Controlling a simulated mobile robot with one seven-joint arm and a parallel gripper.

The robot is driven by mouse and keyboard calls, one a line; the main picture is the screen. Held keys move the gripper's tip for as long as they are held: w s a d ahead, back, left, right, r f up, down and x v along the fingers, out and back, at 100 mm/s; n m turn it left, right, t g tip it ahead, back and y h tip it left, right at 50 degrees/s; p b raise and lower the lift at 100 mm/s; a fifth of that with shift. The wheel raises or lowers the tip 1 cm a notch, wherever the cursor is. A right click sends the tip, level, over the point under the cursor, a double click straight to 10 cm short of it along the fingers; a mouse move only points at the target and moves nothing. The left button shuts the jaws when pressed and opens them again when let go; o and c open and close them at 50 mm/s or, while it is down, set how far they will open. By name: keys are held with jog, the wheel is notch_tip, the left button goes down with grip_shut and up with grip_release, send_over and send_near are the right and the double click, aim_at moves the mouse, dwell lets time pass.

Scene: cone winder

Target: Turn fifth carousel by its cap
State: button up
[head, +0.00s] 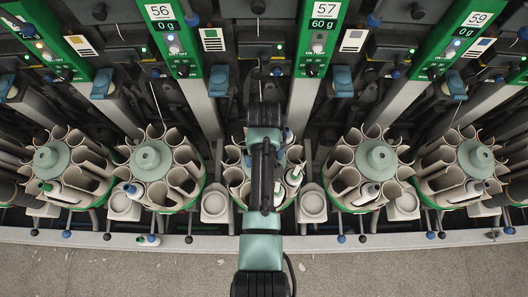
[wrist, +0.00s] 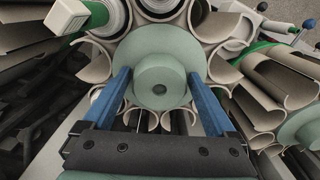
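Several carousels stand in a row in the head view, each a ring of open tubes around a pale green round cap. The middle carousel (head: 235,178) is under my arm, which hides its cap there. In the wrist view, the green cap (wrist: 160,48) with its raised round knob (wrist: 160,87) fills the centre. My gripper (wrist: 158,74) is open, its two blue fingers spread to the left and right of the knob. Small gaps seem to show between the fingers and the knob; whether the fingertips touch the cap's disc I cannot tell. I cannot tell which carousel counts as fifth.
Neighbouring carousels show caps at left (head: 151,160) and right (head: 376,158), close beside the middle one. Green numbered panels, such as 57 (head: 320,35), and slanted grey rails stand behind.

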grip_shut()
dwell(0.5)
jog(key=m+p, duration=0.1)
jog(key=m, duration=0.2)
jog(key=shift+r+m+p, duration=0.15)
jog(key=shift+m+p, duration=0.2)
jog(key=shift+m, duration=0.05)
jog(key=m+p, duration=0.1)
jog(key=m, duration=0.3)
jog(key=shift+a+m, duration=0.1)
jog(key=shift+m, duration=0.2)
jog(key=m+p, duration=0.1)
jog(key=m, duration=0.2)
jog(key=shift+w, duration=0.1)
jog(key=shift+m+p, duration=0.3)
jog(key=shift+m, duration=1.8)
